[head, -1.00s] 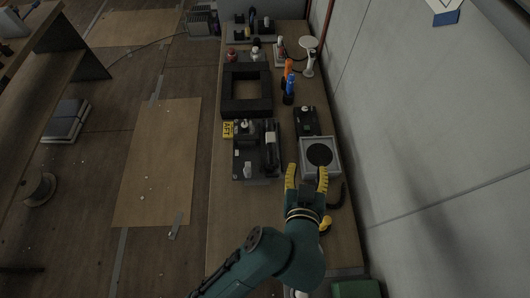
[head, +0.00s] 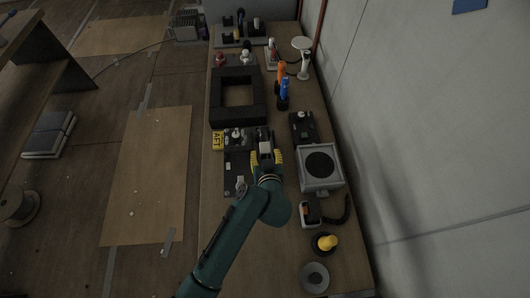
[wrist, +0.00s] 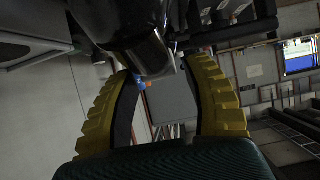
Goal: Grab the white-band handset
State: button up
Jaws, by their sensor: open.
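The black console (head: 234,184) by the yellow AFT tag lies on the bench. My gripper (head: 266,156) is over its right side, where a long dark handset lay earlier. A pale grey block (head: 265,147) shows between the yellow fingers, perhaps part of that handset; I cannot tell if it is a white band. In the wrist view, a dark rounded body (wrist: 148,50) with a paler end lies ahead of and partly between the open fingers (wrist: 157,74). Contact cannot be told. My gripper hides most of the handset.
A grey speaker box (head: 320,168) stands to the right. A small corded unit (head: 311,211), a yellow knob (head: 326,242) and a grey disc (head: 314,277) lie nearer. A black square frame (head: 238,97), orange and blue handles (head: 283,92) stand farther back. The wall bounds the right.

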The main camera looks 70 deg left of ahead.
aim_at(265, 151)
jog(key=x, duration=0.3)
jog(key=shift+w+a+r, duration=0.1)
jog(key=shift+w+a, duration=0.1)
jog(key=shift+a, duration=0.15)
jog(key=shift+r, duration=0.1)
grip_shut()
jog(key=shift+d, duration=0.1)
